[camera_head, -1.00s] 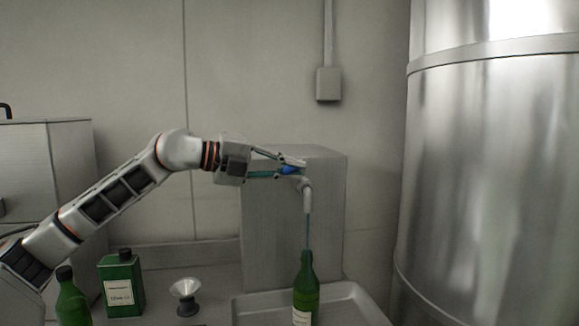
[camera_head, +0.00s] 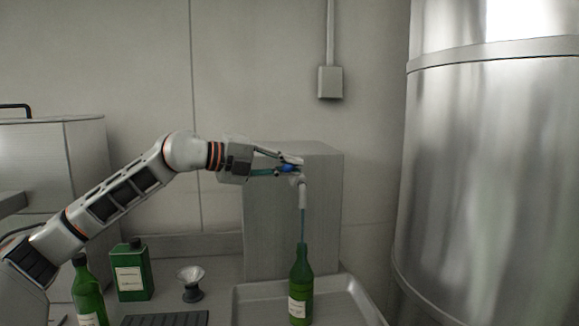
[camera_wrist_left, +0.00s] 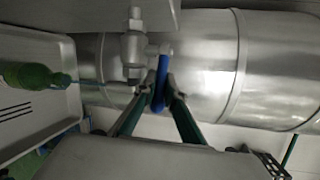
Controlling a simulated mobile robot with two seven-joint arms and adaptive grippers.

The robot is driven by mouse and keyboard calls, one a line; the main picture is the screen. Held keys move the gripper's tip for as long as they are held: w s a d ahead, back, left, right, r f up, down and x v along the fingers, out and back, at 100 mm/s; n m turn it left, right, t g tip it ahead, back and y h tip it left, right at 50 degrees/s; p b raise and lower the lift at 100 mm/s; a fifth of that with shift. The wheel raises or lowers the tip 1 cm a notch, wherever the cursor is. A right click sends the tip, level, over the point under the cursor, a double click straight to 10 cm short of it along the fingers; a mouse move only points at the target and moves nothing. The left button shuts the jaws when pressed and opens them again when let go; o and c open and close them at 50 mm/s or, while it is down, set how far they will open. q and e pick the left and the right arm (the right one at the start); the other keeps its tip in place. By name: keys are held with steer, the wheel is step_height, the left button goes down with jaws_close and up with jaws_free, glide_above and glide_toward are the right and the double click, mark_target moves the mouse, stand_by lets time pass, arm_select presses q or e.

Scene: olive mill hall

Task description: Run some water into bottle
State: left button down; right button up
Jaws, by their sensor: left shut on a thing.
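A green bottle (camera_head: 300,288) with a pale label stands upright in the metal tray, under the tap. It also shows in the left wrist view (camera_wrist_left: 36,76). A thin blue stream of water (camera_head: 303,228) runs from the tap spout (camera_head: 302,195) down to the bottle's mouth. The tap's blue lever (camera_wrist_left: 161,82) is between the fingers of my left gripper (camera_wrist_left: 160,92), which is shut on it. In the head view this gripper (camera_head: 296,167) is at the top of the tap. The water level inside the bottle cannot be made out. My right gripper is not in view.
The metal tray (camera_head: 345,292) sits before a grey block (camera_head: 262,220). To the left are a green can (camera_head: 131,272), another green bottle (camera_head: 88,293) and a small funnel (camera_head: 191,276). A large steel tank (camera_head: 490,180) fills the right side.

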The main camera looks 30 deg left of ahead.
arm_select(q)
steer(key=shift+r, duration=0.1)
steer(key=c, duration=2.1)
jaws_free()
steer(key=shift+s, duration=0.1)
steer(key=shift+a, duration=0.15)
steer(key=v, duration=0.8)
steer(key=shift+c, duration=0.4)
